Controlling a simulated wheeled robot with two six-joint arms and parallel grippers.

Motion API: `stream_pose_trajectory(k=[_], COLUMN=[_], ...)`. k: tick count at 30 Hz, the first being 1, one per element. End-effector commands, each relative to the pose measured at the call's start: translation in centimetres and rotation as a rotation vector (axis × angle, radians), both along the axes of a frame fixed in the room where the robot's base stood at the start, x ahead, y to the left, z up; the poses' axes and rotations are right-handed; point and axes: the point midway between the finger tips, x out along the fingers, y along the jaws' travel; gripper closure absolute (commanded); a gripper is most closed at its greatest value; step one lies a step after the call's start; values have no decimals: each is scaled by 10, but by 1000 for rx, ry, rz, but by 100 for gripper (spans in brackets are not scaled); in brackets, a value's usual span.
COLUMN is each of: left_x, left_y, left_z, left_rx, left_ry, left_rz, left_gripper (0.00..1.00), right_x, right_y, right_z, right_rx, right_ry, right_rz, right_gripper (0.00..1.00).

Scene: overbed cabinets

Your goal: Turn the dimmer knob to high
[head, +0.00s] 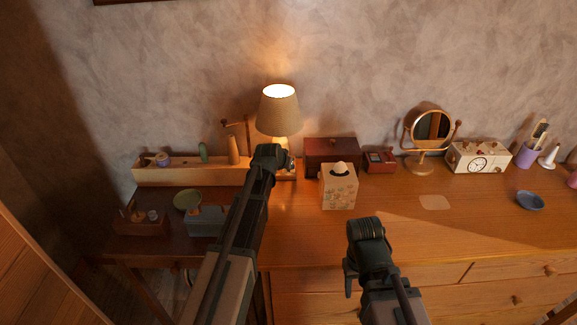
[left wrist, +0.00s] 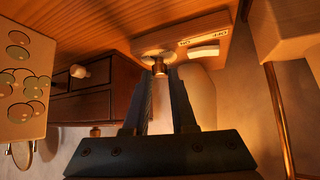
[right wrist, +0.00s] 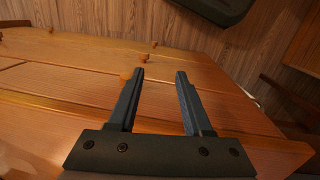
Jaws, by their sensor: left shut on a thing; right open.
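The dimmer knob (left wrist: 159,67) is a small brass-coloured piece on a round base, seen in the left wrist view between my left fingertips. My left gripper (left wrist: 161,75) is shut on it. In the head view my left arm hides the knob, in front of the lit table lamp (head: 279,108). My right gripper (right wrist: 160,74) is open and empty near the front of the wooden dresser (right wrist: 70,65), apart from the drawer knobs.
A tissue box (head: 338,191) stands just right of my left gripper, with a dark red chest (head: 330,151) behind it. A round mirror (head: 431,130) and a clock radio (head: 478,157) stand further right. The dresser top (head: 400,235) is mostly clear at the front.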

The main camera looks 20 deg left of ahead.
Motion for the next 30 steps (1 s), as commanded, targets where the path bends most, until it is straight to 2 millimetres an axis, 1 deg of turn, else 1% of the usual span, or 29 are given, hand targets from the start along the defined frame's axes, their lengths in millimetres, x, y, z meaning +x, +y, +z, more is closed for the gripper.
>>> stream_pose_trajectory(k=[3,18,24,30], left_x=[1,7,8,9], left_y=[5,12,14,15], left_z=[0,0,-1,-1], left_rx=[-2,0,3,4], left_ry=[2,2,2,2], left_rz=[-105,-581,-745,-868], left_gripper=[100,100,100,100], right_x=[0,0,0,0], right_y=[0,0,0,0], right_z=[0,0,0,0], right_rx=[0,0,0,0], right_ry=[0,0,0,0], right_rz=[0,0,0,0], right_gripper=[50,50,50,50])
